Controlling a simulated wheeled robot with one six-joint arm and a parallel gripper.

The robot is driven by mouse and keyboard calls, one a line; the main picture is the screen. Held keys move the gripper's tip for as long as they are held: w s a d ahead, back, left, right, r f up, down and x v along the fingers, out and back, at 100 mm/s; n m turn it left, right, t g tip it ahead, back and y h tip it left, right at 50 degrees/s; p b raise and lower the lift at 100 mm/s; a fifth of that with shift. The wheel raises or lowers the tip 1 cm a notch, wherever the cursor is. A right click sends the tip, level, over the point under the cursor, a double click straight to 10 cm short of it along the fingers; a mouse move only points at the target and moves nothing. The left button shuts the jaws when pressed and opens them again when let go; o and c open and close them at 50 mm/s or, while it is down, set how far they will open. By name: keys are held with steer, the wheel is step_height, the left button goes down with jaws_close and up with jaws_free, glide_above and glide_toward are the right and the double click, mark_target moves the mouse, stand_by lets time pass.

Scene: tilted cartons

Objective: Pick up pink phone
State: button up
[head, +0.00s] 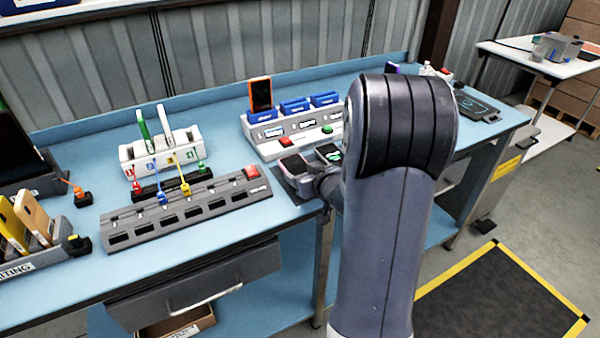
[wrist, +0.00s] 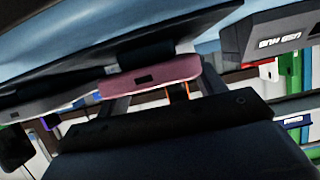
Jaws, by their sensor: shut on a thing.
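The pink phone (wrist: 150,77) shows end-on in the wrist view, with a small dark port in its edge. My gripper (wrist: 160,88) has its two dark fingers on either side of the phone and is shut on it. A dark surface lies just above the phone in that picture; I cannot tell if the phone is clear of it. In the head view a phone with a pinkish rim (head: 293,164) lies at the bench's front edge, beside my wrist. My arm hides most of the gripper there.
A grey USB hub strip (head: 190,213) and a white dock (head: 160,157) stand to the left. Behind is a white station (head: 290,138) with an orange phone (head: 261,94) and blue holders. A phone with a green mark (head: 328,153) lies close by. The blue bench (head: 250,230) has bare front strips.

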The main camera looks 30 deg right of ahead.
steer(key=c, duration=0.5)
step_height(320, 180, up, 10)
steer(key=p, duration=0.4)
